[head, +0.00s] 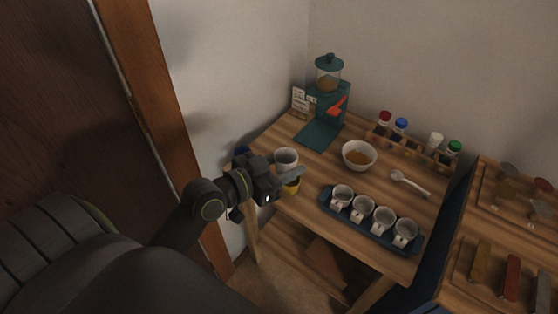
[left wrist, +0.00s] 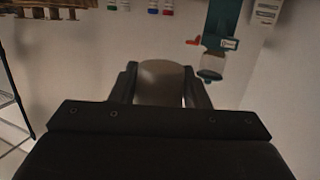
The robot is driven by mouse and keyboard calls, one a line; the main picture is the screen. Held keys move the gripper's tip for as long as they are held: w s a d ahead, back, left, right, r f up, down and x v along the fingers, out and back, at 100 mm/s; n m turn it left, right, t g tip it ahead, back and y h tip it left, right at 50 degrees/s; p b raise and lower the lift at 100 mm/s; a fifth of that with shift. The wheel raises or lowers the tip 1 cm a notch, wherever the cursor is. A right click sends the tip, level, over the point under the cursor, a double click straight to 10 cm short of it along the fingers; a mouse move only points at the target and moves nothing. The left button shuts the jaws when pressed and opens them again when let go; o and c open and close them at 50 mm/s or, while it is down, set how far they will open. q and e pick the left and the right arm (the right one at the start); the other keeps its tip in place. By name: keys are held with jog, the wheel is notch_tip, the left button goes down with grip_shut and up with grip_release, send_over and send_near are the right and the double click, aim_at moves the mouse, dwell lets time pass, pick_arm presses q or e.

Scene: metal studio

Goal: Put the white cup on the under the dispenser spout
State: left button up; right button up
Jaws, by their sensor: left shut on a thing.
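The white cup (head: 286,158) is held by my left gripper (head: 288,174) near the left edge of the wooden table. In the left wrist view the cup (left wrist: 161,83) sits between the two fingers, which are shut on it. The teal dispenser (head: 328,100) stands at the back of the table, with a clear hopper on top, a red lever and a flat base. The cup is in front and to the left of the dispenser, apart from it. The dispenser (left wrist: 222,25) shows at the upper right of the left wrist view. My right gripper is not in view.
A bowl (head: 359,154), a spoon (head: 408,182), a tray (head: 372,236) with several cups, and a rack of bottles (head: 411,141) occupy the table.

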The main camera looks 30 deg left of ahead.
pick_arm(q)
jog(key=w+a+f+n+t+y, duration=0.1)
jog(key=w+a+f+n+y, duration=0.2)
jog(key=w+a, duration=0.5)
notch_tip(320, 180, down, 3)
jog(key=shift+a+r+y, duration=0.15)
jog(key=shift+a+y, duration=0.75)
jog(key=shift+a, duration=0.05)
notch_tip(320, 180, down, 5)
jog(key=shift+r+b, duration=0.1)
jog(key=shift+b, duration=0.8)
jog(key=shift+f+b, duration=1)
jog(key=shift+f, duration=1.4)
jog(key=shift+f+b, duration=0.3)
jog(key=shift+b, duration=0.05)
jog(key=o, duration=0.9)
jog(key=shift+r, duration=0.1)
jog(key=shift+o, duration=0.2)
